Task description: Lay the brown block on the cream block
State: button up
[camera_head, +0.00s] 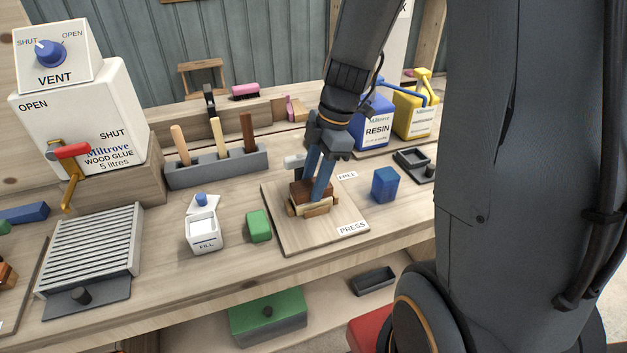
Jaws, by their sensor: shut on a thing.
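The brown block (302,190) is between the fingers of my gripper (315,190), which is shut on it and points down. The cream block (296,208) is right below it on the wooden press board (285,235). The brown block looks level and over the cream block. I cannot tell whether the two touch or a small gap is left. My fingers hide part of both blocks. A lighter tan piece (317,211) shows at the front of the cream block.
A blue block (385,184) stands right of the board, a green block (259,225) left of it. A white FILL pot (203,231) and a grey rack (217,168) with upright sticks are further left. Blue (371,124) and yellow (413,116) cans stand behind.

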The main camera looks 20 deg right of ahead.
jog(key=shift+f+b, duration=0.3)
dwell(0.6)
jog(key=o, duration=1.7)
jog(key=shift+r+p, duration=2.75)
jog(key=shift+r, duration=1.3)
